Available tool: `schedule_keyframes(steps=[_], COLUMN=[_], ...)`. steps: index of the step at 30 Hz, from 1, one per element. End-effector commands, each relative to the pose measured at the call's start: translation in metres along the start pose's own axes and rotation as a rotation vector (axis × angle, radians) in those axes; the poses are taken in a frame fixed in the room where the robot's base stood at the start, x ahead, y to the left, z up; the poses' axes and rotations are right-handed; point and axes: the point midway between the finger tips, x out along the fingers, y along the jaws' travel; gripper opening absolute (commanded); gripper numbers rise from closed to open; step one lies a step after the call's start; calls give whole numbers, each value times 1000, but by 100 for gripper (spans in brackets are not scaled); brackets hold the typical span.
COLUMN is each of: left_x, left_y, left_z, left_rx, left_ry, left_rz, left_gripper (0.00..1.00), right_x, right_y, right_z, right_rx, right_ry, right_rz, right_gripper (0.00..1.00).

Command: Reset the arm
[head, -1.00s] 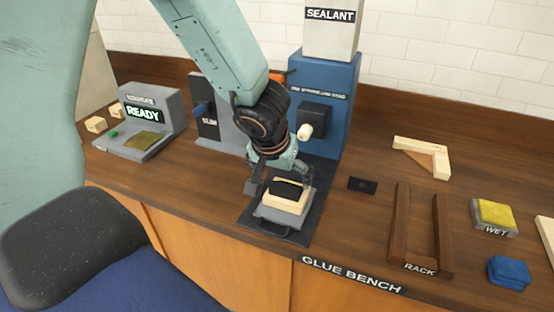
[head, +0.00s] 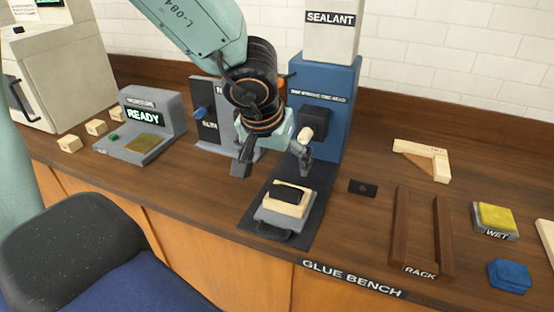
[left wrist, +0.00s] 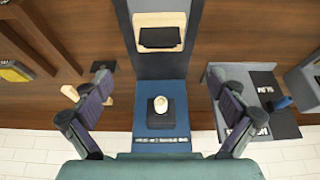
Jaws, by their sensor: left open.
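My left gripper (head: 274,168) is open and empty. It hangs above the bench, behind and a little above a wooden block with a black top (head: 289,197). The block sits on a grey holder (head: 268,227) on the dark base plate of the blue sealant machine (head: 345,105). In the left wrist view my two fingers (left wrist: 160,112) are spread wide, and the block (left wrist: 160,32) lies beyond them, apart from both. The machine's pale nozzle (left wrist: 161,104) shows between the fingers. My right gripper is not in view.
A grey device reading READY (head: 145,122) and several small wooden blocks (head: 96,127) stand at the left.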

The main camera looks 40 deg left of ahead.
Motion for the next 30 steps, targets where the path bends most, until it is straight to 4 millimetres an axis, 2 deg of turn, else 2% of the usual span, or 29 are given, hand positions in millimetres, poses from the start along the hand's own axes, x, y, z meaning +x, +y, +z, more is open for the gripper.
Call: schedule_keyframes(steps=[8,13,30], left_x=[0,7,73], left_y=[0,0,-1], left_z=[0,0,0], left_rx=[0,0,1], left_ry=[0,0,-1], left_rz=[0,-1,-2], left_gripper=[97,97,97], right_x=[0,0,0], right_y=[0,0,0], right_z=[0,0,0], right_rx=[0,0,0], right_ry=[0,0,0], right_rz=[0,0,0], right_gripper=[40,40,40])
